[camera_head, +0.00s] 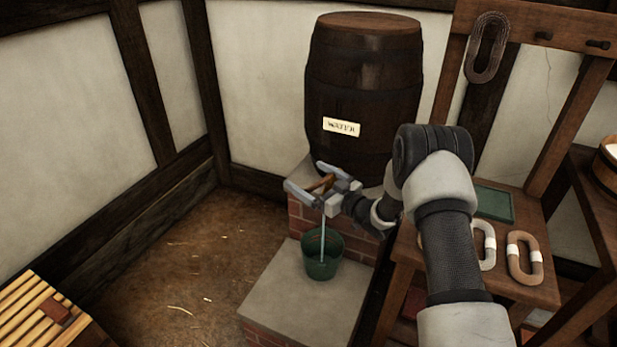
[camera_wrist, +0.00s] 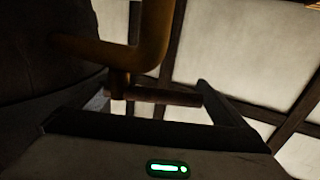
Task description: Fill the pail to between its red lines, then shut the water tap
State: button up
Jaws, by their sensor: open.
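The green pail (camera_head: 322,254) stands upright on the stone ledge under the tap. A thin stream of water (camera_head: 322,235) falls into it from above. Its red lines and the water level inside are too small to make out. The wooden barrel (camera_head: 363,90) with a "WATER" label stands behind on the brick block. My gripper (camera_head: 303,187) is open at the tap, in front of the barrel's foot. The tap's brownish handle (camera_head: 323,184) shows between the fingers; in the wrist view the handle (camera_wrist: 165,95) is a short bar beside the brass pipe (camera_wrist: 150,45).
The stone ledge (camera_head: 285,290) has bare room around the pail. A wooden bench (camera_head: 545,290) with rope coils (camera_head: 524,258) and a green slate (camera_head: 493,204) is at right. A slatted yellow box (camera_head: 35,315) is at lower left. The floor (camera_head: 185,270) between is open.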

aim_at(320, 184)
jog(key=p+v, duration=0.1)
jog(key=v, duration=0.6)
jog(key=shift+s, duration=0.1)
